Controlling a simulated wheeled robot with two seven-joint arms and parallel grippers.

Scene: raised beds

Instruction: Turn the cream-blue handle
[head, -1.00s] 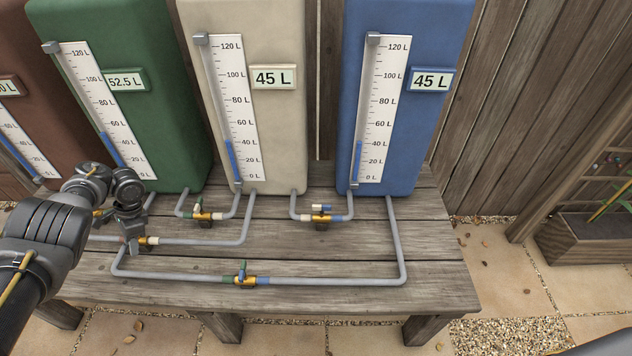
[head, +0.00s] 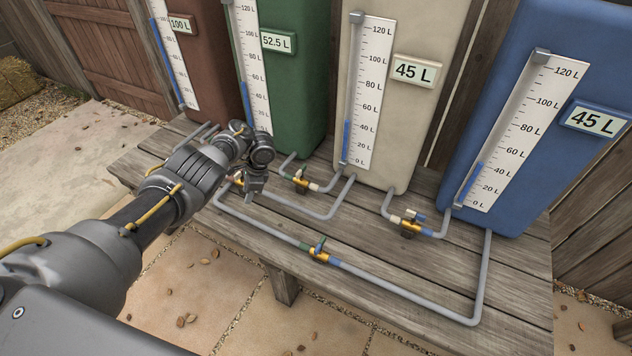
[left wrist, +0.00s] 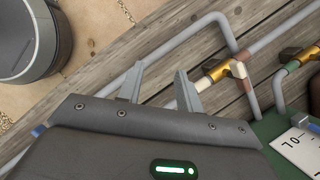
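The cream-blue handle (head: 416,214) sits on a brass valve (head: 409,224) in the short grey pipe between the cream tank (head: 440,50) and the blue tank (head: 535,185). It lies well to the right of my left gripper (head: 254,195) in the head view. The left gripper is empty above the bench, beside a different valve. In the left wrist view its two fingers (left wrist: 160,72) are spread apart, with a cream-banded pipe and a brass valve with a pale handle (left wrist: 238,70) close to the right finger. My right gripper is out of view.
The green-blue valve (head: 319,254) is on the long front pipe. Grey pipes cross the wooden bench (head: 350,265). The brown tank (head: 195,60) and green tank (head: 300,110) stand at left.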

